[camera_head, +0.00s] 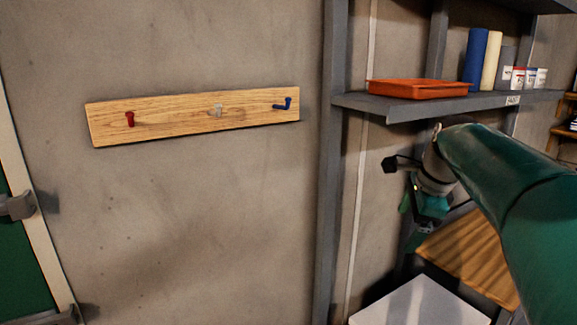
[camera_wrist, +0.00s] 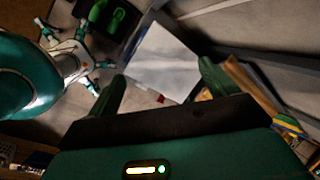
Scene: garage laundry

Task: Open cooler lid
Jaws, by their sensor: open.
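A flat white top (camera_head: 420,304), which looks like the closed cooler lid, shows at the bottom right of the head view, cut off by the frame. In the wrist view the white lid (camera_wrist: 158,60) lies below and beyond my fingers, with a small red patch by its near edge. My gripper (camera_head: 415,222) hangs above the lid in the head view, partly hidden by my arm. In the wrist view my gripper (camera_wrist: 162,86) has its two green fingers spread apart with nothing between them. It appears apart from the lid. The cooler's sides are mostly hidden.
A grey shelf (camera_head: 400,104) with an orange tray (camera_head: 418,89) and rolls stands above my gripper. A wooden board (camera_head: 470,255) is right of the lid. A peg rack (camera_head: 180,118) hangs on the wall. Green shoes (camera_wrist: 108,20) lie left of the lid in the wrist view.

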